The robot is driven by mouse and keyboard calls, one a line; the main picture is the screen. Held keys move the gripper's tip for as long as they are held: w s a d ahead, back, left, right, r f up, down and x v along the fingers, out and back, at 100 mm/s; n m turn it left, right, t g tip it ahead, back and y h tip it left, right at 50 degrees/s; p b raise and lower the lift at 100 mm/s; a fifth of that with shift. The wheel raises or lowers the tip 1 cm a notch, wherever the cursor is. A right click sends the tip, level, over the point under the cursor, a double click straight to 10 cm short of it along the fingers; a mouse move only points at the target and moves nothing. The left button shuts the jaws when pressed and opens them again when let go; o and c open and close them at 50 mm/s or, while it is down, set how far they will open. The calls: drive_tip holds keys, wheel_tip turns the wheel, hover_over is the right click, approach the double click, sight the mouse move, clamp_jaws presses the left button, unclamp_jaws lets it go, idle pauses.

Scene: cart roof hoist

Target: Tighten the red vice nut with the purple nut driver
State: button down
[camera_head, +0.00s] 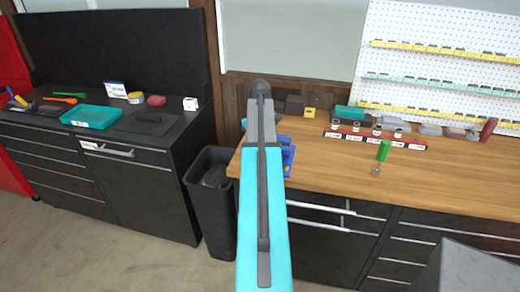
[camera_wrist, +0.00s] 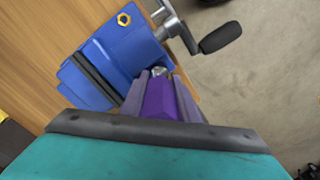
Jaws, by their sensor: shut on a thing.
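The purple nut driver (camera_wrist: 157,98) is held between the two fingers of my gripper (camera_wrist: 159,84) in the wrist view. Its metal tip (camera_wrist: 158,71) points away from me, at the edge of the blue vice (camera_wrist: 90,68). I cannot tell whether the tip touches anything. The vice also shows in the head view (camera_head: 289,157), at the bench's left end, partly behind my arm. I do not see the red nut; the driver and fingers cover part of the vice.
The vice's black crank handle (camera_wrist: 220,38) sticks out right of the driver. On the wooden bench (camera_head: 440,185) a green-handled driver (camera_head: 383,151) stands before a red labelled rack (camera_head: 345,135). A black bin (camera_head: 208,195) stands left of the bench. A teal tray (camera_head: 91,117) lies on the dark cabinet.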

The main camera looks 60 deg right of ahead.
drive_tip(key=shift+m, duration=0.9)
drive_tip(key=shift+r, duration=0.2)
drive_tip(key=shift+r+p, duration=1.65)
drive_tip(key=shift+r, duration=1.4)
